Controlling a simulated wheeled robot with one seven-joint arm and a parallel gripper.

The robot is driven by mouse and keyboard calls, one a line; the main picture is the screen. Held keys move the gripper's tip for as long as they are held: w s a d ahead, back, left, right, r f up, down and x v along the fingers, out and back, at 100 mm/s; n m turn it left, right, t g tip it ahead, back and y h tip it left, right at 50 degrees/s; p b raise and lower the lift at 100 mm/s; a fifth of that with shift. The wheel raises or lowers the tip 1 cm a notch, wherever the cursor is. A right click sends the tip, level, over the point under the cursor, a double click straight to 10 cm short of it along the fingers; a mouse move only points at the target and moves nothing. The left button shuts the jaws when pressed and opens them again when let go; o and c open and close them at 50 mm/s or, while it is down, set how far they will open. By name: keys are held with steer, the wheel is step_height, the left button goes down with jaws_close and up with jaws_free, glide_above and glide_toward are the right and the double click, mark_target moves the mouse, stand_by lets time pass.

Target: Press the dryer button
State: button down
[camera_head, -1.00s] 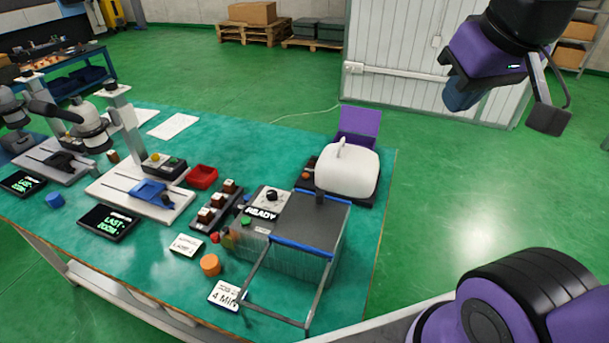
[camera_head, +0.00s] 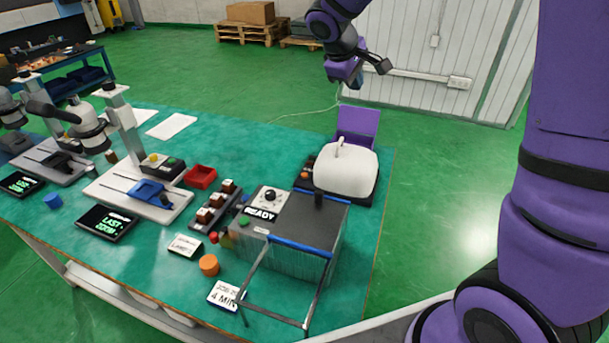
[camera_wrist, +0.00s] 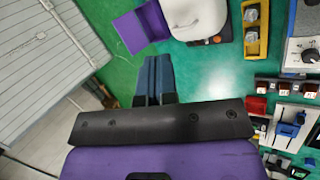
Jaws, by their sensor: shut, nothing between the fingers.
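A grey box unit with a READY sign (camera_head: 262,214) stands at the table's right front. It has a black knob (camera_head: 271,195) and a green button (camera_head: 244,221) on its left side; red and yellow buttons sit nearby. Which button is the dryer's I cannot tell for sure. My gripper (camera_head: 356,82) is shut and empty, high above the back right, beyond the white-covered machine (camera_head: 346,171). In the wrist view its blue fingers (camera_wrist: 152,78) are together, pointing toward the green floor. Part of the READY unit shows at the wrist view's right edge (camera_wrist: 300,52).
A metal frame (camera_head: 285,280) extends at the grey unit's front. An orange cylinder (camera_head: 209,265) and a 4 MIN card (camera_head: 223,296) lie on the table (camera_head: 180,290). A row of brown-topped blocks (camera_head: 215,205) stands left of the unit.

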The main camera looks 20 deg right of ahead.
steer(key=w+a+f+n+h, duration=0.1)
steer(key=w+a+f+n, duration=0.25)
steer(key=w+f, duration=0.7)
steer(key=n+t+h, duration=0.1)
steer(key=n+t, duration=0.1)
steer(key=n, duration=0.2)
glide_above(305, 175)
step_height(305, 175, down, 16)
steer(key=shift+f, duration=0.15)
steer(key=shift+f, duration=0.1)
steer(key=shift+f, duration=4.3)
steer(key=shift+f, duration=0.15)
steer(key=shift+f, duration=0.25)
